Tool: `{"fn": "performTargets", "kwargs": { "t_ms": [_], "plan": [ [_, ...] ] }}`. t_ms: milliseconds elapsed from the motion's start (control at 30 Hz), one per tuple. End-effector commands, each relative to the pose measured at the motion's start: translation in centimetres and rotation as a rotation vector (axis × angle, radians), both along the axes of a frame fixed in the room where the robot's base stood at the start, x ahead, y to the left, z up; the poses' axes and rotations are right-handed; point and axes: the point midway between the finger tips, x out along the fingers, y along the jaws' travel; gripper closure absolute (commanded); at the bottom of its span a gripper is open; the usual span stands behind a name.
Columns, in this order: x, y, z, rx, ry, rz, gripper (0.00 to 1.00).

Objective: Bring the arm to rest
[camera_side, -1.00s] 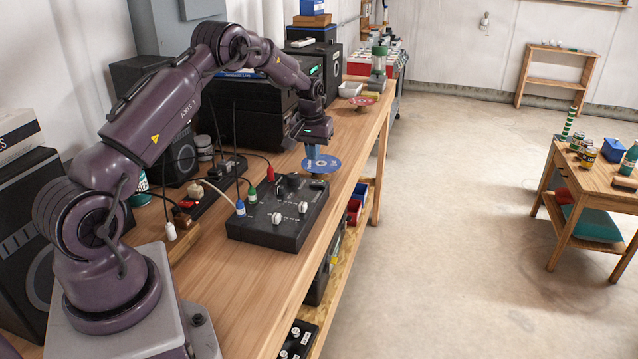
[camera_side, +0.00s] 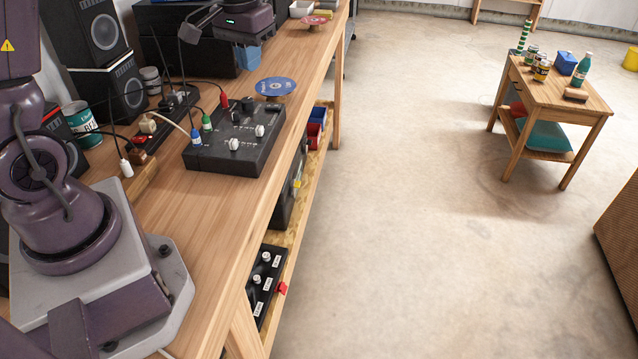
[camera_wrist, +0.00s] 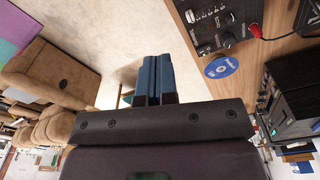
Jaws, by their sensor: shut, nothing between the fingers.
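My gripper (camera_side: 248,56) hangs at the top of the side view, above the bench and apart from everything. Its blue fingers are together and empty. In the wrist view the shut fingers (camera_wrist: 153,78) point out past the dark mount. My arm's base and lower links stand at the left of the side view; the upper part of the arm runs out of the picture. A blue disc (camera_side: 275,87) lies flat on a small wooden support below and right of the fingers. The disc also shows in the wrist view (camera_wrist: 221,67), right of the fingers.
A black control box (camera_side: 236,142) with knobs and plugged cables sits on the wooden bench (camera_side: 210,215). Speakers (camera_side: 105,38) and a tin (camera_side: 80,125) stand along the wall side. A small wooden table (camera_side: 555,95) with tins and a bottle is at right. The floor between is clear.

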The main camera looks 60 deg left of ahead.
Motion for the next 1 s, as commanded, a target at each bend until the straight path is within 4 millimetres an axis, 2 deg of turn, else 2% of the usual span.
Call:
{"fn": "performTargets", "kwargs": {
  "t_ms": [33, 200, 400, 500, 600, 767, 1000],
  "plan": [
    [-1.4, -1.8, 1.6, 0.008, -0.023, -0.04, 1.0],
    [-6.2, -6.9, 4.8, 0.03, -0.092, -0.163, 1.0],
    [-11.9, -11.4, 6.7, 0.061, -0.203, -0.301, 1.0],
    [-13.9, -12.8, 7.3, 0.074, -0.267, -0.353, 1.0],
    [-15.0, -13.7, 8.1, 0.086, -0.331, -0.392, 1.0],
    [-15.4, -14.4, 9.5, 0.097, -0.404, -0.426, 1.0],
    [-15.3, -14.6, 9.6, 0.095, -0.408, -0.437, 1.0]
  ]
}}
